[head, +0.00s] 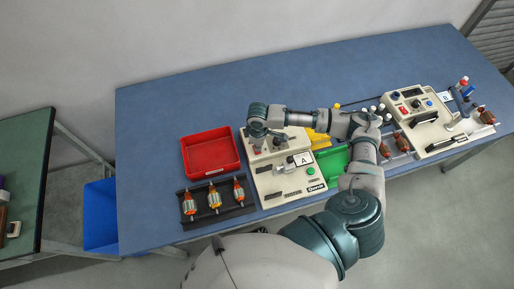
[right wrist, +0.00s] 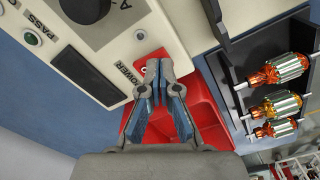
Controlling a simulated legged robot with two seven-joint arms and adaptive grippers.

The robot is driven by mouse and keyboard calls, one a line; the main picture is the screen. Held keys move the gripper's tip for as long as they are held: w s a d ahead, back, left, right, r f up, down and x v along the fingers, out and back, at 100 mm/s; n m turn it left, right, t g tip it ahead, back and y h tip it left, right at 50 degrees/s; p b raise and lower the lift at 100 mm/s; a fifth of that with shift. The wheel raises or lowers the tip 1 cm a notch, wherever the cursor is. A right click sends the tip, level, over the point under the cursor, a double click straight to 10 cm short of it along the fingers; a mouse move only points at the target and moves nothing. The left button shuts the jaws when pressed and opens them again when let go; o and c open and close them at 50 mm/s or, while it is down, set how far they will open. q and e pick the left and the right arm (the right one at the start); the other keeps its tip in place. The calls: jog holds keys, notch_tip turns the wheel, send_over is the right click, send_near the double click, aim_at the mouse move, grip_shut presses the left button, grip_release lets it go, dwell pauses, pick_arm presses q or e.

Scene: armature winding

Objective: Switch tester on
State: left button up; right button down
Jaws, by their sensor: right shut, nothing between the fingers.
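The cream tester marked A (head: 271,186) stands on the blue table, just left of the middle in the head view. In the right wrist view its panel (right wrist: 151,38) fills the upper left, with a dark knob and the words PASS and POWER. A red power switch (right wrist: 149,72) beside POWER is partly hidden by my fingertips. My right gripper (head: 280,146) is over the tester's upper part. In the right wrist view the right gripper (right wrist: 158,82) is shut and empty, its tips at the switch; I cannot tell whether they touch it. My left gripper is not in view.
A red tray (head: 185,148) and a dark rack (head: 247,211) with three armatures lie left of the tester. Green (head: 324,157) and yellow (head: 317,139) bins are on its right. A second tester (head: 401,97) stands far right. The table's back left is clear.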

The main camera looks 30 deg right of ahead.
jog(key=shift+f, duration=0.2)
jog(key=shift+a+f, duration=0.15)
jog(key=shift+f, duration=0.1)
jog(key=shift+f, duration=0.45)
jog(key=shift+s, duration=0.1)
notch_tip(320, 180, up, 2)
jog(key=shift+p, duration=1.15)
notch_tip(320, 180, up, 5)
jog(key=p, duration=0.6)
jog(key=shift+r+p, duration=0.1)
jog(key=shift+p, duration=0.25)
